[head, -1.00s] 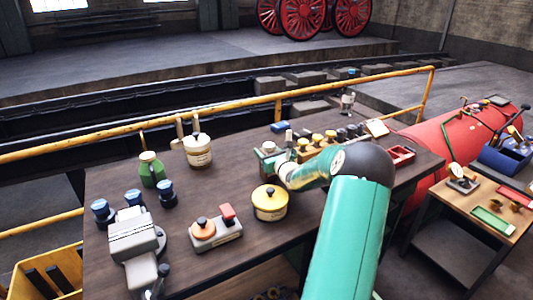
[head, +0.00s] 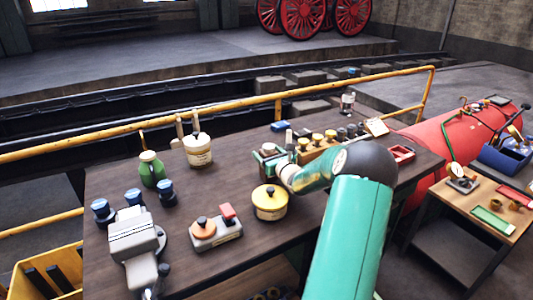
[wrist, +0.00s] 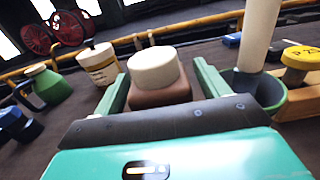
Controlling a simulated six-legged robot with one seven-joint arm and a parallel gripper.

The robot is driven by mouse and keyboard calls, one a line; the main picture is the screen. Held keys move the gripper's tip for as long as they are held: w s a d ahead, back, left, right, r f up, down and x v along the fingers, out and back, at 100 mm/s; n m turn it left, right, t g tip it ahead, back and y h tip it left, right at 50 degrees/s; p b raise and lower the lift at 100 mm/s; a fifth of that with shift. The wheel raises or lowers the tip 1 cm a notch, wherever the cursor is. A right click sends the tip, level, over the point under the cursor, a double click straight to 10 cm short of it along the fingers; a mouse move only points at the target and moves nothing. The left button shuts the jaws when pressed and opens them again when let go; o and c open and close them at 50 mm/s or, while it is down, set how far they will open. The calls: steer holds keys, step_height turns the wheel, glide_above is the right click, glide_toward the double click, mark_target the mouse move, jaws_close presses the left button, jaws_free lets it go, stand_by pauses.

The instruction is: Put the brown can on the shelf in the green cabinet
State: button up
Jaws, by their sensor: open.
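The brown can (wrist: 160,97) has a broad cream top and stands on the dark workbench. In the wrist view it sits between the two green fingers of my gripper (wrist: 160,78), with a finger on each side. I cannot tell whether either finger touches it. In the head view my gripper (head: 270,161) is low over the middle of the bench, and the can's pale top (head: 268,146) shows just beyond it; its body is mostly hidden. My gripper is open. I cannot make out the green cabinet or its shelf in either view.
A cream tub (head: 198,151), a green bottle (head: 152,170), a yellow tin (head: 270,203) and a vise (head: 135,240) stand on the workbench (head: 105,182). A yellow rail (head: 210,115) runs behind. A red tank (head: 455,140) and small table (head: 505,232) are at right.

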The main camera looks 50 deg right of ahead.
steer(key=shift+o, duration=0.5)
steer(key=v, duration=1)
steer(key=shift+s, duration=0.3)
steer(key=shift+x, duration=5.05)
steer(key=shift+c, duration=0.2)
steer(key=c, duration=1.4)
